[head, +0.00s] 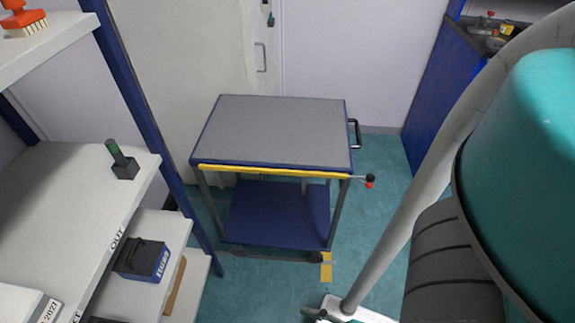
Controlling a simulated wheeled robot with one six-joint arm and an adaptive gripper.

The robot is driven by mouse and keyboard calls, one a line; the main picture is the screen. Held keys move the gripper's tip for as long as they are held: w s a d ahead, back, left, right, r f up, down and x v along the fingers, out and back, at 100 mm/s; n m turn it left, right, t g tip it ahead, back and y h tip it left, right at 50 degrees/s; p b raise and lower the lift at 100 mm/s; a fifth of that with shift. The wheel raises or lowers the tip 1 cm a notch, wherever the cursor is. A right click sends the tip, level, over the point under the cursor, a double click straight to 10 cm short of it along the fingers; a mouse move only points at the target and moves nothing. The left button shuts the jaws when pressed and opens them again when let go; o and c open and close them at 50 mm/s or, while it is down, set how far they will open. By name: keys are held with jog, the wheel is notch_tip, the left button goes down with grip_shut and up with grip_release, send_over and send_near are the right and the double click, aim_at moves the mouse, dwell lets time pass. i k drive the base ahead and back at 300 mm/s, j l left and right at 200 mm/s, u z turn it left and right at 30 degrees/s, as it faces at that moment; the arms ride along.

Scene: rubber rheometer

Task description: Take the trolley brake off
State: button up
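The trolley (270,130) stands in the middle of the head view, in front of the white door. It has a bare grey top with a blue frame, a yellow strip along its front edge and a blue lower shelf (270,215). A short lever with a red knob (369,182) sticks out to the right from its front right corner; it looks like the brake lever. A black handle (355,134) is on the trolley's right side. My arm fills the right of the view. My gripper is not visible.
Shelves (75,180) stand at the left, with a dark holder (124,168) and a blue-black box (142,260). A blue cabinet (432,90) is at the back right. A grey pole on a white base (355,312) stands at the front right. Floor shows between trolley and pole.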

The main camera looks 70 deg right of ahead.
aim_at(368, 186)
jog(key=k+l+z, duration=0.15)
jog(key=z, duration=0.3)
jog(key=k+l+z, duration=0.3)
jog(key=z, duration=0.15)
jog(key=k+l+z, duration=0.2)
jog(key=z, duration=0.3)
jog(key=l, duration=0.1)
